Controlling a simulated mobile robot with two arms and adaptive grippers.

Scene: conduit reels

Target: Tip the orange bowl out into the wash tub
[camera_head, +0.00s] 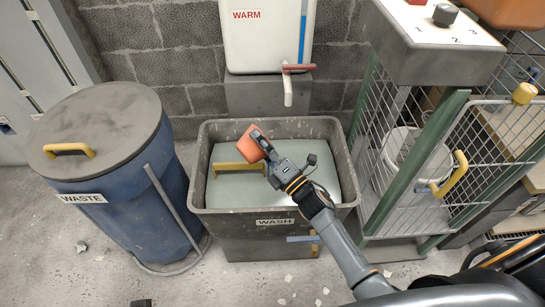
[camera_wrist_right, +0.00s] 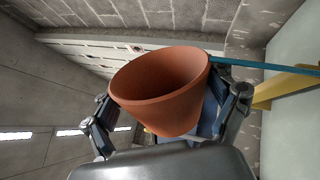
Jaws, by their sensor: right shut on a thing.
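The orange bowl (camera_head: 249,148) is over the wash tub (camera_head: 208,195), above its inner area. My right gripper (camera_head: 265,148) is shut on the bowl's side. In the right wrist view the bowl (camera_wrist_right: 160,95) sits between the two fingers (camera_wrist_right: 170,115), tilted, with its mouth showing; I see nothing inside it there. In the head view its inside is hidden. The grey tub carries a WASH label, and a pale grey-green surface fills its inside; I cannot tell whether this is liquid or a panel. My left gripper is not in view.
A yellow handle-like bar (camera_head: 238,168) shows inside the tub. A blue WASTE bin (camera_head: 110,195) with a closed grey lid stands left. A white WARM tank (camera_head: 262,40) with a tap is behind. A wire cage (camera_head: 415,170) holding a white bucket (camera_head: 405,150) stands right.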

